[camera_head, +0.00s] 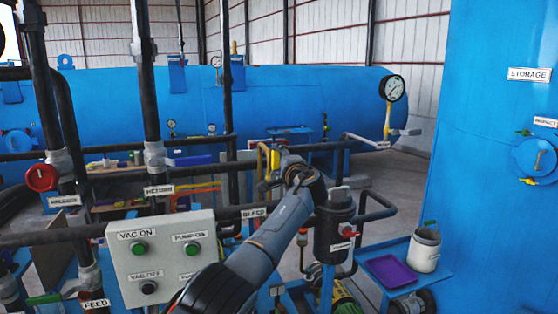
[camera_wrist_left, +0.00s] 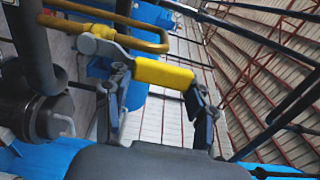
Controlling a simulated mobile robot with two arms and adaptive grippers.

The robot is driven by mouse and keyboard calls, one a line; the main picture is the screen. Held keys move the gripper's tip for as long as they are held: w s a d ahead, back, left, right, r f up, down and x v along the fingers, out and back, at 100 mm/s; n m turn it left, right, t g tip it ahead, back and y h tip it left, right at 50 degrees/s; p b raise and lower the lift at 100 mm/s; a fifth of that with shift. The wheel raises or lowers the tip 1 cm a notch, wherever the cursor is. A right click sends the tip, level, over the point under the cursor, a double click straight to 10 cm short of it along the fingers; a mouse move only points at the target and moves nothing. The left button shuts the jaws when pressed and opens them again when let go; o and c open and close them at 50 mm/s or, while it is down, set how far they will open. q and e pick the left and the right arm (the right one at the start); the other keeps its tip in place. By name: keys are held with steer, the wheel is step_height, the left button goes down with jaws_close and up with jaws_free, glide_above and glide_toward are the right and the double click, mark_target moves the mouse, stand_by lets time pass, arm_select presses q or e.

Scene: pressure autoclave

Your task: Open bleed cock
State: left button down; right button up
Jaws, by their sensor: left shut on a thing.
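The bleed cock's lever has a yellow grip (camera_wrist_left: 164,73) on a grey arm and round hub (camera_wrist_left: 93,45) in the left wrist view. It sits beside a bent yellow pipe (camera_wrist_left: 115,30). My left gripper (camera_wrist_left: 160,82) has a finger at each end of the yellow grip and is shut on it. In the head view my left gripper (camera_head: 275,178) is at the yellow pipe (camera_head: 263,153), above the BLEED label (camera_head: 254,212). There the gripper and arm largely hide the lever, so its angle is hard to tell. My right gripper does not show.
A control box (camera_head: 162,258) stands left of my left arm. A dark cylinder (camera_head: 334,225) and black pipes stand close on the right. A pressure gauge (camera_head: 392,88) rises behind. A blue cart with a white bucket (camera_head: 424,250) is at lower right, near the storage tank (camera_head: 500,190).

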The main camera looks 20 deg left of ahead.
arm_select(q)
steer(key=c, duration=0.8)
jaws_free()
steer(key=shift+r, duration=0.3)
steer(key=shift+o, duration=0.4)
steer(key=shift+w+a+f, duration=0.15)
steer(key=shift+f, duration=0.1)
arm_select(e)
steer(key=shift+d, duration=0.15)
arm_select(q)
steer(key=v, duration=1.2)
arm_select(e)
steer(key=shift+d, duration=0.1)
